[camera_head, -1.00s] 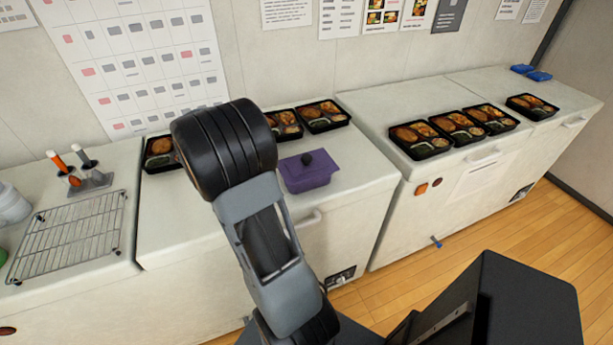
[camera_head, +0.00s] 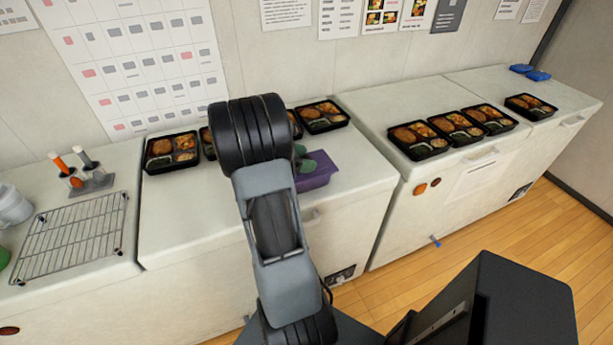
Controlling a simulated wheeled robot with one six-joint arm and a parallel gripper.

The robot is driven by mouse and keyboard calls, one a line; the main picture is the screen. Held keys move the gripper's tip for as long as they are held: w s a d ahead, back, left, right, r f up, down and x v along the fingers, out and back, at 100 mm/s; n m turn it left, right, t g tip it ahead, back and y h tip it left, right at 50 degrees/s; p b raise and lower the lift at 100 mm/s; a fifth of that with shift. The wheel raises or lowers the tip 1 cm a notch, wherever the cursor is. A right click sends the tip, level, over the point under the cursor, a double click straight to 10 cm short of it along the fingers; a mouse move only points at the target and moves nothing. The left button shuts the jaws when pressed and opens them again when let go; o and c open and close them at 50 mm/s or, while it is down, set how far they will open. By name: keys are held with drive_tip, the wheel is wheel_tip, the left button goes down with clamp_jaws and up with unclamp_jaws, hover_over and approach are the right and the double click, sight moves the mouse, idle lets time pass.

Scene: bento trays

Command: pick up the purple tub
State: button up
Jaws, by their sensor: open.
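The purple tub (camera_head: 319,174) stands on the middle white counter, near its front edge. My arm hides its left part, and the dark knob on its lid cannot be made out. Whether the tips touch the tub cannot be told.
Black bento trays (camera_head: 172,152) stand along the back of the middle counter, partly behind my arm. More bento trays (camera_head: 420,139) line the right counter (camera_head: 375,104). A wire rack (camera_head: 72,236) lies at left. The counter between rack and arm is clear.

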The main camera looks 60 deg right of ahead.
drive_tip(key=shift+s+d+f, duration=0.2)
drive_tip(key=shift+s+d, duration=0.05)
drive_tip(key=shift+d, duration=0.1)
drive_tip(key=shift+c, duration=0.4)
clamp_jaws()
